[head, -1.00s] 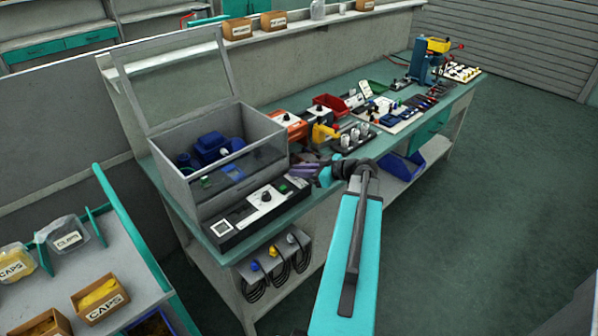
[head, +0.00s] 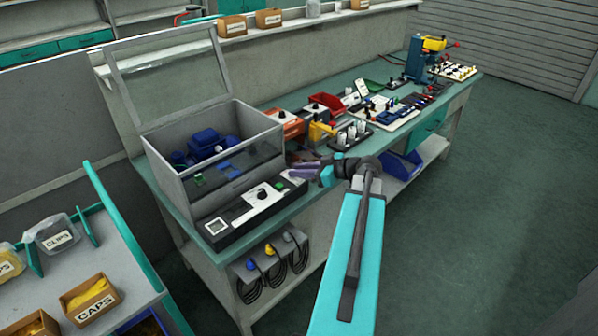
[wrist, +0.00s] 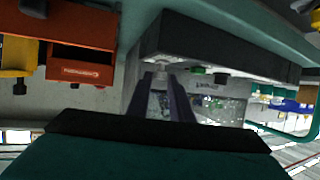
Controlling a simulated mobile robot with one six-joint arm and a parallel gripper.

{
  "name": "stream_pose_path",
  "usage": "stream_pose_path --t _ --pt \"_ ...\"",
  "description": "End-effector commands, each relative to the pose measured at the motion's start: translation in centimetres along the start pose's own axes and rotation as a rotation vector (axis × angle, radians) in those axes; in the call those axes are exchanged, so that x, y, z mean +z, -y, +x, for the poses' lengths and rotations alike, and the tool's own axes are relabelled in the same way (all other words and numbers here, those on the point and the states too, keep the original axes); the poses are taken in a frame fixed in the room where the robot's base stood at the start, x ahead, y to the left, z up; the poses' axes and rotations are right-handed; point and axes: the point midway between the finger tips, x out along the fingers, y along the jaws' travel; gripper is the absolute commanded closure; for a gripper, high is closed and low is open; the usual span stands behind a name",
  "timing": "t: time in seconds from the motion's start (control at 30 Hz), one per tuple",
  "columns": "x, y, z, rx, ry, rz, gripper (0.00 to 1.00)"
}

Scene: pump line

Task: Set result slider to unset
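The dark control panel (head: 235,222) runs along the front of the lidded grey test box (head: 178,190) on the bench. It carries a white plate with a black knob (head: 263,195) and small controls near its right end. I cannot make out which one is the result slider, or its setting. My gripper (head: 297,172) is at the panel's right end and overlaps it in the head view. Contact cannot be judged.
An orange-red unit (head: 285,124) and a red bin (head: 326,102) stand behind my gripper; the unit also shows in the wrist view (wrist: 80,62). A rack of white-topped parts (head: 352,134) stands to the right. Cables hang below the panel (head: 272,268). The right-hand floor is clear.

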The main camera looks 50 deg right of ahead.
Motion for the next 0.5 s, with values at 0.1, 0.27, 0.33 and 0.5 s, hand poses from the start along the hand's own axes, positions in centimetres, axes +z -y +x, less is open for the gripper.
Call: stream_pose_path --t 0.1,0.27,0.33,0.5 --pt "0.00 0.00 0.00 0.000 0.000 0.000 0.66" --pt "0.00 -0.01 0.00 0.000 0.000 0.000 0.66" --pt "0.00 -0.01 -0.01 0.000 0.000 0.000 0.66" --pt "0.03 -0.02 -0.40 0.001 0.000 0.000 0.66"
